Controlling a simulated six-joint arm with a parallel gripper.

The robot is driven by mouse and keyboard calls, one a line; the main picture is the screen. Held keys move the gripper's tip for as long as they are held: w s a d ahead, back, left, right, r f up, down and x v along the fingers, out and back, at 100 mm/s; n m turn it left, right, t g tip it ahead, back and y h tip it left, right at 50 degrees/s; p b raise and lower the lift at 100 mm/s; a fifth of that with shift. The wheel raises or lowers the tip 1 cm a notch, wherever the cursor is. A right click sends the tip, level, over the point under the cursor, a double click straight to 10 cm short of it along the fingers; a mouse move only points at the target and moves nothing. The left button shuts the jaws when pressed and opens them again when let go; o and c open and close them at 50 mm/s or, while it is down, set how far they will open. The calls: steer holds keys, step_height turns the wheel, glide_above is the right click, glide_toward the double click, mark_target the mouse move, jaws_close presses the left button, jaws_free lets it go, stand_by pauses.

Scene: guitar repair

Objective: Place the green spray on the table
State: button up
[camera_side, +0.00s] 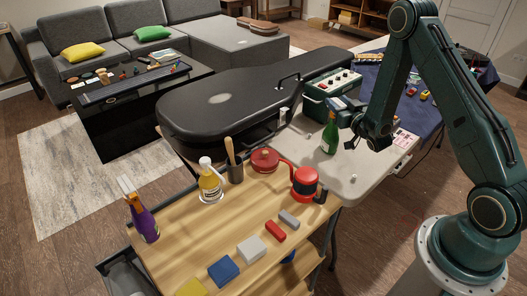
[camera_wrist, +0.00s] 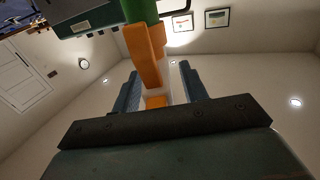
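The green spray (camera_side: 329,138) is a green bottle with a pale label, upright over the white folding table (camera_side: 362,166). Its base looks at or very near the tabletop; I cannot tell if it touches. My gripper (camera_side: 347,116) is beside the bottle's top, on its right. In the wrist view, the green spray (camera_wrist: 139,9) shows at the top edge with its orange head reaching between the two blue fingers of my gripper (camera_wrist: 158,72). The fingers are apart, with a visible gap beside the orange part. Much of the bottle is outside the wrist view.
A green amplifier box (camera_side: 328,90) and a black guitar case (camera_side: 225,100) stand just behind and left. The white table's front is mostly clear.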

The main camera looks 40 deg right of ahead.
steer(key=shift+r, duration=0.2)
steer(key=v, duration=0.7)
steer(key=shift+s, duration=0.25)
steer(key=shift+w, duration=0.1)
stand_by(0.6)
steer(key=w+a+r+g+y, duration=0.1)
steer(key=w+a+r+g, duration=0.25)
steer(key=r, duration=0.45)
steer(key=s+a+r+n+g+y, duration=0.1)
steer(key=s+a+r+g+y, duration=0.2)
steer(key=s+a+r, duration=0.3)
steer(key=s+a+r+n+g+y, duration=0.1)
steer(key=s+a+r, duration=0.1)
steer(key=s, duration=0.4)
steer(key=s+a+r+n+g+y, duration=0.1)
steer(key=s+a+g, duration=0.1)
steer(key=s+a, duration=0.3)
steer(key=s+a+r+n+g, duration=0.1)
steer(key=s+a+r, duration=0.1)
steer(key=s, duration=0.6)
steer(key=shift+s+a+r+y, duration=0.3)
steer(key=shift+s+a+y, duration=0.1)
steer(key=shift+a, duration=0.3)
